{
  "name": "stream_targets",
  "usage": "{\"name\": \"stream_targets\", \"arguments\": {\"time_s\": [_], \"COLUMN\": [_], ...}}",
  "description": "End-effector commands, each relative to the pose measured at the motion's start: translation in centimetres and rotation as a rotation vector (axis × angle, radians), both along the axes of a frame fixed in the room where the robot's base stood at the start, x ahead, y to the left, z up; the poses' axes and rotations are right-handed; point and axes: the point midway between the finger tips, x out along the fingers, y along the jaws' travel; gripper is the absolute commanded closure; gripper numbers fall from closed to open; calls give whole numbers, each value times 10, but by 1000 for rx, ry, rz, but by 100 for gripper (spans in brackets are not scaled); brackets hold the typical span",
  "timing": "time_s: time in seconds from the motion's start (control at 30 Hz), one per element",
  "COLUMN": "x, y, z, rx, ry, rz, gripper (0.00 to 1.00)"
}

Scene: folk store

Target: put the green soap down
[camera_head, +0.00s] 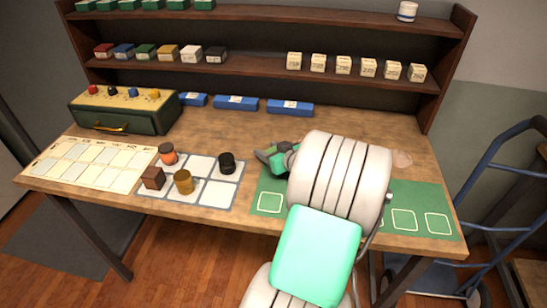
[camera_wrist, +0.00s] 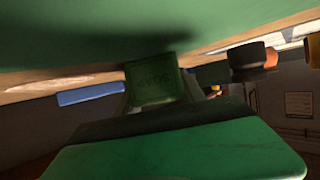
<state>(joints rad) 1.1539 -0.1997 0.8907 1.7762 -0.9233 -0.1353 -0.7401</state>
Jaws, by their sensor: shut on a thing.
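The green soap (camera_wrist: 155,84) is a dark green block with raised lettering, close up in the middle of the wrist view. My gripper (camera_head: 274,158) is shut on it, above the left part of the green mat (camera_head: 418,194) with white-outlined squares. The mat also fills the top of the wrist view (camera_wrist: 70,35), which looks upside down. A dark shadow lies on the mat beside the soap. I cannot tell whether the soap touches the mat. My arm hides the mat's middle; one left square and two right squares show empty.
Blue boxes (camera_head: 236,103) lie behind. A shelf (camera_head: 260,67) rises at the back.

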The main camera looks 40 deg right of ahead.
Motion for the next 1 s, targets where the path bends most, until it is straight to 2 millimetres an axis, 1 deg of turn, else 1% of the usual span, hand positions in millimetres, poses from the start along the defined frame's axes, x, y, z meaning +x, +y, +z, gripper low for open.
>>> {"name": "stream_targets", "arguments": {"time_s": [0.03,0.07,0.5,0.77,0.87,0.97,1.0], "x": [0,0,0,0,0,0,-3], "y": [0,0,0,0,0,0,0], "z": [0,0,1,4,12,29,37], "rx": [0,0,0,-2,-2,-5,-6], "ry": [0,0,-1,-2,-2,-3,-2], "rz": [0,0,0,1,1,1,-1], "gripper": [62,65,100,100,100,100,100]}}
